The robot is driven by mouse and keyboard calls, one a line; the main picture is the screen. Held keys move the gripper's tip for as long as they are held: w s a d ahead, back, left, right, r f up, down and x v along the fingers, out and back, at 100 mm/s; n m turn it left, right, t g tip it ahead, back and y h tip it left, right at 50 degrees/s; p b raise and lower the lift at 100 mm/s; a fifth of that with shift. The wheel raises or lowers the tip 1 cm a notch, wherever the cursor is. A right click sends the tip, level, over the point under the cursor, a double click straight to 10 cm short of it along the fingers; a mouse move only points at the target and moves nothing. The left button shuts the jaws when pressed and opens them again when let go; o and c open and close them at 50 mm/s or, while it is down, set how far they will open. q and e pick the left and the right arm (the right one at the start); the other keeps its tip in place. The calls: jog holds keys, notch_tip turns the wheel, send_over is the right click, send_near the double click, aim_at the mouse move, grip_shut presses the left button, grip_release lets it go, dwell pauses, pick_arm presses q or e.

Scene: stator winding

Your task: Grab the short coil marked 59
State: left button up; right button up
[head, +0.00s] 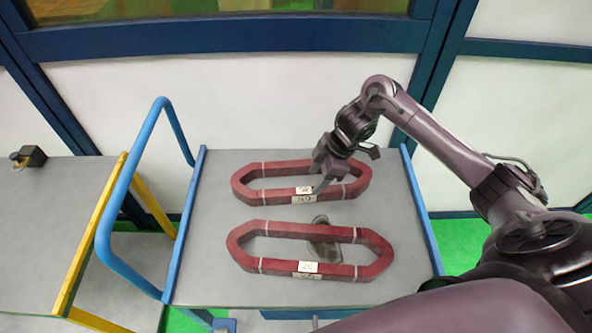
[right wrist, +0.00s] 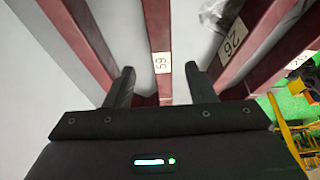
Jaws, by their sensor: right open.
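The coil marked 59 (head: 262,194) is the far one of two dark red, long, angular rings lying flat on the grey cart top. In the right wrist view its label 59 (right wrist: 162,63) faces the camera on one long side. My right gripper (head: 323,182) is at that near long side. In the right wrist view the gripper (right wrist: 160,72) is open, with one finger on each side of the labelled bar. Whether the fingers touch it I cannot tell. My left gripper is not in view.
A second red coil (head: 240,250) lies nearer on the cart top (head: 200,286); the label 26 (right wrist: 232,40) shows to the right in the right wrist view. A blue rail (head: 112,205) edges the cart's left. Another table (head: 50,220) stands farther left.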

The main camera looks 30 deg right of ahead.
aim_at(304, 190)
jog(key=shift+x, duration=1.05)
jog(key=x, duration=0.2)
jog(key=p+x, duration=0.1)
jog(key=x, duration=0.1)
jog(key=shift+w+a+f, duration=0.1)
jog(key=shift+a, duration=0.4)
jog(key=shift+f, duration=0.3)
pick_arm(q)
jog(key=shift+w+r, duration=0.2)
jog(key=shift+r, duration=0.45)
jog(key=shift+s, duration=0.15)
pick_arm(e)
jog(key=shift+c, duration=0.4)
jog(key=c, duration=0.5)
jog(key=shift+r, duration=0.1)
grip_shut()
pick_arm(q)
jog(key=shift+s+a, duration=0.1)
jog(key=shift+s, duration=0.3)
pick_arm(e)
jog(key=shift+w, duration=0.2)
